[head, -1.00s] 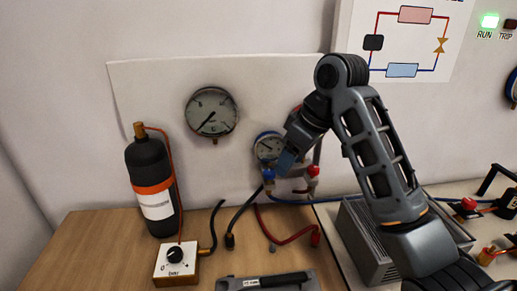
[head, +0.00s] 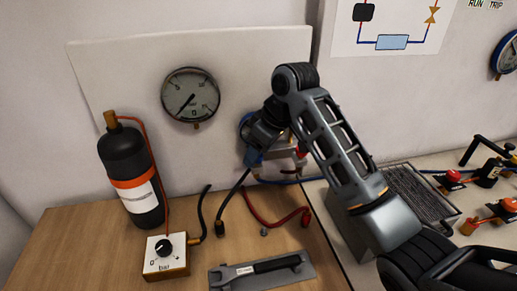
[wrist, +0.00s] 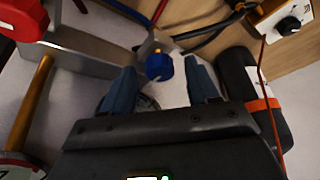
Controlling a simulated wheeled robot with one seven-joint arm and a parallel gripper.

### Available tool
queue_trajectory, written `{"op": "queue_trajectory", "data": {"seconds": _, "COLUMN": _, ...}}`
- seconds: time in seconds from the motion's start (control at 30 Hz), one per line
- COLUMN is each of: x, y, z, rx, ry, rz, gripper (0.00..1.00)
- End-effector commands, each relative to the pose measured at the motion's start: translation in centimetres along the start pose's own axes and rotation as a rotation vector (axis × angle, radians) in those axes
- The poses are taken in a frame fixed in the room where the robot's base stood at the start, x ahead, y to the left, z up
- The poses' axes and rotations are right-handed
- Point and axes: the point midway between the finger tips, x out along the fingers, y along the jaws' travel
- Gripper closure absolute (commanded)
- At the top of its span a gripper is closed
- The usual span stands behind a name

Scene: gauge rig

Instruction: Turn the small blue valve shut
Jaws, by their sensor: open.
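The small blue valve (wrist: 159,66) shows in the wrist view as a blue knob on a pale metal fitting. It lies just beyond and between the two blue fingertips of my gripper (wrist: 162,84), which are spread apart with nothing held. I cannot tell whether the fingers reach around the knob's sides. In the head view my gripper (head: 252,157) is at the gauge manifold against the back wall. There my arm hides the blue valve and most of the manifold gauge (head: 245,124).
A red valve (head: 302,152) sits right of my gripper, and a red knob (wrist: 22,17) fills the wrist view's upper left. A black bottle (head: 133,175) and a dial box (head: 165,255) stand left. A tool (head: 262,270) and hoses (head: 275,222) lie on the wooden bench.

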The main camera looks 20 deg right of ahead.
Motion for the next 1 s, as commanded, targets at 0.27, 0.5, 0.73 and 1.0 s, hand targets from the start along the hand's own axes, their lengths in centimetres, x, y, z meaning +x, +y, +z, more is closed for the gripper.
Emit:
{"op": "queue_trajectory", "data": {"seconds": 0.27, "x": 0.11, "y": 0.01, "z": 0.0, "rx": 0.0, "ry": 0.0, "rz": 0.0, "gripper": 0.43}}
{"op": "queue_trajectory", "data": {"seconds": 0.5, "x": 0.08, "y": 0.02, "z": -0.01, "rx": 0.0, "ry": 0.001, "rz": 0.001, "gripper": 0.66}}
{"op": "queue_trajectory", "data": {"seconds": 0.73, "x": 0.07, "y": 0.02, "z": -0.02, "rx": 0.0, "ry": 0.001, "rz": 0.001, "gripper": 0.88}}
{"op": "queue_trajectory", "data": {"seconds": 1.0, "x": 0.07, "y": -0.01, "z": -0.03, "rx": 0.008, "ry": 0.001, "rz": 0.003, "gripper": 0.97}}
